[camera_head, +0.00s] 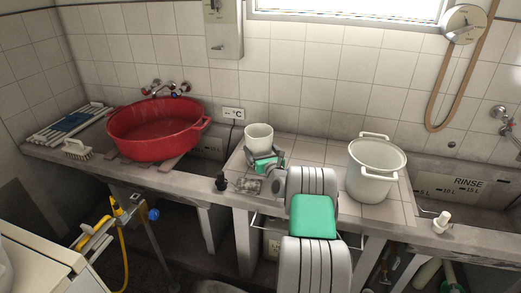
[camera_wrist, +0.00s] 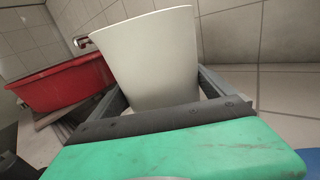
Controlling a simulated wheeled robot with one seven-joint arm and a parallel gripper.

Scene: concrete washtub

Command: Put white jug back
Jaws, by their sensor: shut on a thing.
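The white jug (camera_head: 259,135) is a pale, plain vessel, wider at the top, over the tiled counter left of centre. My gripper (camera_head: 262,160) reaches it from the front, with a finger on each side. In the wrist view the jug (camera_wrist: 152,58) fills the middle between the two grey fingers of my gripper (camera_wrist: 150,95), which is shut on it. The jug stands roughly upright in the head view. Its base is hidden behind my gripper, so I cannot tell whether it touches the counter.
A red basin (camera_head: 155,132) stands left of the jug, and a white two-handled pot (camera_head: 375,170) stands right. A sink marked RINSE (camera_head: 465,190) is far right. Tiled counter (camera_head: 325,150) lies clear between jug and pot.

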